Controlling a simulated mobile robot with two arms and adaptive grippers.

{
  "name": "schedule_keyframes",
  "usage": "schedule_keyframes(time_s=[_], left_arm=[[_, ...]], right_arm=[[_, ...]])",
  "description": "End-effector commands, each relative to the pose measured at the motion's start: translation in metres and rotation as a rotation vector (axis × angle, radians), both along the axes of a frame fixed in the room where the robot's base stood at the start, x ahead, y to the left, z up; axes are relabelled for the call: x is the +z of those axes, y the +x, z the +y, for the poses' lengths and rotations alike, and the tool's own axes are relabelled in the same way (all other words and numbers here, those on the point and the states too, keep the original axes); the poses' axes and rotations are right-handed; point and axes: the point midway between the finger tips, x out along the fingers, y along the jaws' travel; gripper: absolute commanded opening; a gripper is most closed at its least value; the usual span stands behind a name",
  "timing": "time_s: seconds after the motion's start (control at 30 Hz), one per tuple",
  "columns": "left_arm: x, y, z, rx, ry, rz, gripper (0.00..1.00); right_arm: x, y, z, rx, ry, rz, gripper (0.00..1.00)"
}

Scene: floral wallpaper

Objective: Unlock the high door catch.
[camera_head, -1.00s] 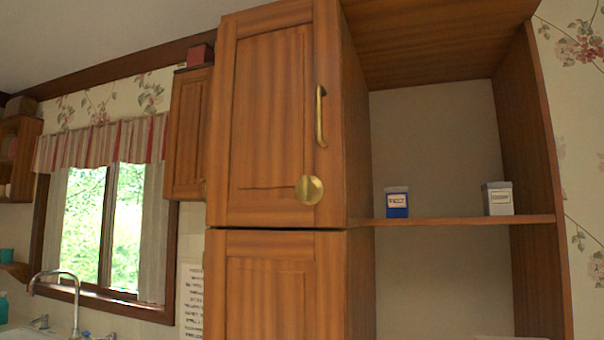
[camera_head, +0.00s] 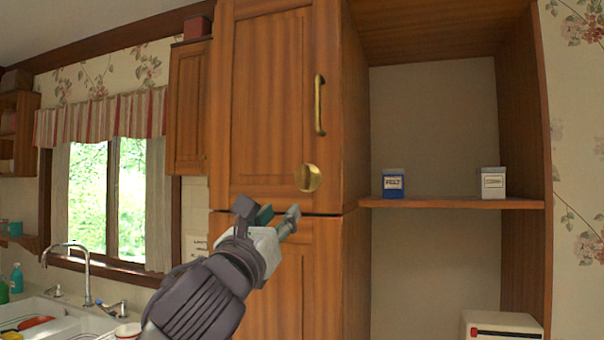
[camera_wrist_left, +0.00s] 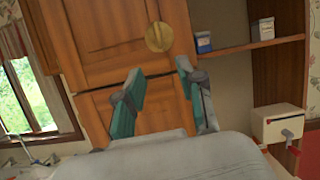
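The round brass catch (camera_head: 308,178) sits near the lower right corner of the high wooden cabinet door (camera_head: 265,95). It also shows in the left wrist view (camera_wrist_left: 159,37), above and beyond the fingertips. A vertical brass handle (camera_head: 319,105) is above it on the same door. My left gripper (camera_head: 268,212) is in front of the cabinet, below and left of the catch and apart from it. In the left wrist view its two teal fingers (camera_wrist_left: 158,75) are spread with nothing between them. My right gripper is not in view.
Right of the door, an open shelf (camera_head: 450,203) holds a blue box (camera_head: 393,183) and a white box (camera_head: 491,182). A white boxy appliance (camera_head: 500,325) stands below. The sink and tap (camera_head: 85,275) are at lower left.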

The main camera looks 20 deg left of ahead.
Motion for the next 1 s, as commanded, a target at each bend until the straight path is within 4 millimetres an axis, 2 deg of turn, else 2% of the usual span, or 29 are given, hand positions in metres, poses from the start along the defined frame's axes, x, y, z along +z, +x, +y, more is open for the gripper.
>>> schedule_keyframes(time_s=[0.03,0.17,0.27,0.7,0.83,1.0], left_arm=[[0.009,-0.005,0.000,0.012,0.030,-0.018,0.39],[0.019,-0.003,0.000,0.022,0.057,-0.031,0.39],[0.025,0.010,0.000,0.022,0.055,-0.029,0.39],[0.060,0.093,-0.004,0.020,0.051,-0.028,0.39],[0.065,0.108,-0.004,0.021,0.051,-0.029,0.39],[0.067,0.119,-0.004,0.021,0.053,-0.029,0.39]], right_arm=[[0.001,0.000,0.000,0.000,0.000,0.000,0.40],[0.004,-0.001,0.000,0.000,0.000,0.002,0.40],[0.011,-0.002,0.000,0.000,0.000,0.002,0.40],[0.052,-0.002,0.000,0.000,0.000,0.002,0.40],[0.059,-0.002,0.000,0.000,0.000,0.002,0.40],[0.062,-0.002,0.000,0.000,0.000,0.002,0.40]])
